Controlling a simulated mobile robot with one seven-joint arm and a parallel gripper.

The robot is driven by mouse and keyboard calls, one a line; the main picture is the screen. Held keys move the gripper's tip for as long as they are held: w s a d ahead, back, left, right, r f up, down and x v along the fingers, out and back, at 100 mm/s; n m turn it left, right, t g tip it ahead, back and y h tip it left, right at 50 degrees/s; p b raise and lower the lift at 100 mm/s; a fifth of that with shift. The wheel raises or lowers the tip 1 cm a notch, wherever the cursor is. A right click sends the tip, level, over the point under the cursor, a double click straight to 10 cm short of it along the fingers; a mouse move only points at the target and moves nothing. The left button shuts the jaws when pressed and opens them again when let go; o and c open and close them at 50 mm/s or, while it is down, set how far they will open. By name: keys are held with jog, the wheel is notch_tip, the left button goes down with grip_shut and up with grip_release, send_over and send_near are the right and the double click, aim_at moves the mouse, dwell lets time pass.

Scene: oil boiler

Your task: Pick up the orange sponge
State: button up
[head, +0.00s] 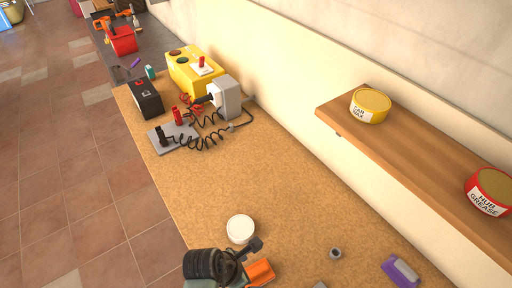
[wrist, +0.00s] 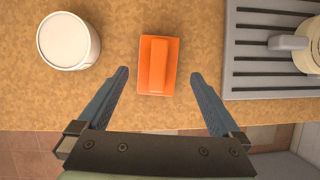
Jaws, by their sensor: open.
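The orange sponge (wrist: 158,66), a block with a raised orange grip along its middle, lies on the tan worktop close to its edge in the wrist view. My gripper (wrist: 160,76) is open and empty, with one finger left and one right of the sponge. Both fingers stand apart from it, and the fingertips reach about its middle in the picture; how high they are above the worktop is hard to tell. In the head view the sponge (head: 260,272) shows at the bottom, partly hidden by my dark wrist and gripper.
A white round tub (head: 240,229) stands beside the sponge; it shows upper left in the wrist view (wrist: 69,42). A grey slatted rack (wrist: 250,82) with a pale mug lies to the right. A purple item (head: 402,270) and small grey piece (head: 335,253) lie nearby. The worktop's middle is clear.

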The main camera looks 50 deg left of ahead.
aim_at(253, 273)
jog(key=shift+x, duration=2.6)
jog(key=shift+a, duration=0.2)
jog(key=c, duration=1.3)
jog(key=shift+o, duration=0.2)
notch_tip(253, 273, up, 10)
jog(key=shift+r, duration=0.1)
